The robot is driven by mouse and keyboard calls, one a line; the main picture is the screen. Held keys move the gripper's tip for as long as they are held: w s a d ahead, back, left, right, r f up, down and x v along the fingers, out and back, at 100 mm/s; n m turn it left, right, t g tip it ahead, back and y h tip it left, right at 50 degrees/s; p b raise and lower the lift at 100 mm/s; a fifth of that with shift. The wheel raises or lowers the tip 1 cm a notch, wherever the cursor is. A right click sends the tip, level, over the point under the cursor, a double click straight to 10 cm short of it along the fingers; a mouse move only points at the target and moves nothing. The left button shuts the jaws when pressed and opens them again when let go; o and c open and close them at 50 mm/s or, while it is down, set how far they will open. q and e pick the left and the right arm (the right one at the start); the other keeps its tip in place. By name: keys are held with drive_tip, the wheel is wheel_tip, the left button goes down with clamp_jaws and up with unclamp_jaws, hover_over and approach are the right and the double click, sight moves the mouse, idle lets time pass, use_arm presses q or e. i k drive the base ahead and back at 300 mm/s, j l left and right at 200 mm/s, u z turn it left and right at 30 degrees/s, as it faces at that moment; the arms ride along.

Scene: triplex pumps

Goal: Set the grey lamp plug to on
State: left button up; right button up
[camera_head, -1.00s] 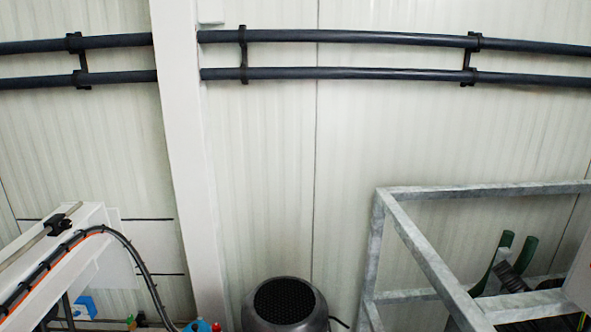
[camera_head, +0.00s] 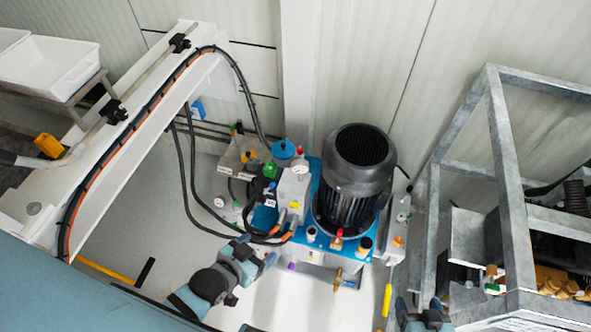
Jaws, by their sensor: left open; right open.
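I cannot pick out a grey lamp plug for certain. A pump unit with a black ribbed motor (camera_head: 345,195) stands on a blue plate, with small grey, green, red and yellow fittings around it. A grey block (camera_head: 293,190) sits left of the motor; I cannot tell whether the plug is on it. My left gripper (camera_head: 257,250) is open in front of the unit's lower left side, below the hoses. My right gripper (camera_head: 421,306) is open at the bottom edge, right of the unit and partly cut off. Neither gripper visibly holds anything.
A white beam (camera_head: 150,140) with black and orange hoses slopes along the left. White trays (camera_head: 50,65) stand at the upper left. A galvanized metal frame (camera_head: 510,190) blocks the right side. The pale floor left of the unit is mostly clear.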

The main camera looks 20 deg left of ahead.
sight(252, 164)
drive_tip(key=u, duration=1)
